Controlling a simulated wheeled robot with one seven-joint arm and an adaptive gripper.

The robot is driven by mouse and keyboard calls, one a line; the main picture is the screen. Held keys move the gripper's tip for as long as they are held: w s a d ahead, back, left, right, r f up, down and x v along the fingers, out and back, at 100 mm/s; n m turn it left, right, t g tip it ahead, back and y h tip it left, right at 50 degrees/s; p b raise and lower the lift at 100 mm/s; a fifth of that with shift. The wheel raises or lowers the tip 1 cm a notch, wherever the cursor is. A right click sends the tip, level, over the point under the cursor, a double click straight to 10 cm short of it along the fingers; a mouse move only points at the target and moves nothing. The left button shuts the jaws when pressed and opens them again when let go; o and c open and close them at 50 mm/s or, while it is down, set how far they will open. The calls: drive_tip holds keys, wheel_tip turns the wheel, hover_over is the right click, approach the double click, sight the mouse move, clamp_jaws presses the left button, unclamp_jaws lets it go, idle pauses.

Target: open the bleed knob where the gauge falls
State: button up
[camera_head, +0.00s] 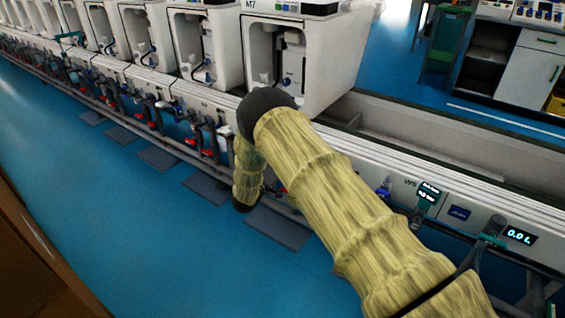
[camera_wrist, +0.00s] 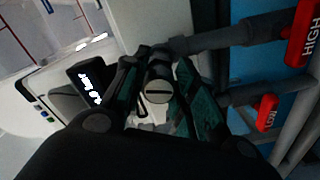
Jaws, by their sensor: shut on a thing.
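My gripper (camera_wrist: 162,108) shows in the wrist view, its teal-padded fingers closed around a small grey knob (camera_wrist: 159,89) with a slotted round end. A dark gauge display (camera_wrist: 88,84) with lit digits sits just left of the knob; its digits are too blurred to read. In the head view my sleeved arm hides the gripper and the knob. Further along the rail there, a lit display (camera_head: 428,191) stands by a blue fitting (camera_head: 385,187), and another display (camera_head: 520,235) reads about 0.01.
In the wrist view, a red handle marked HIGH (camera_wrist: 303,35) and a red handle marked LOW (camera_wrist: 266,113) sit on grey pipes right of the gripper. In the head view, white test stations (camera_head: 205,45) line the rail. The blue floor (camera_head: 130,235) in front is mostly clear.

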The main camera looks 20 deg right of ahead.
drive_tip(key=shift+n+p, duration=0.65)
drive_tip(key=shift+n, duration=0.95)
drive_tip(key=o, duration=1)
drive_tip(key=shift+o, duration=0.2)
drive_tip(key=shift+a, duration=0.1)
drive_tip(key=v, duration=1.2)
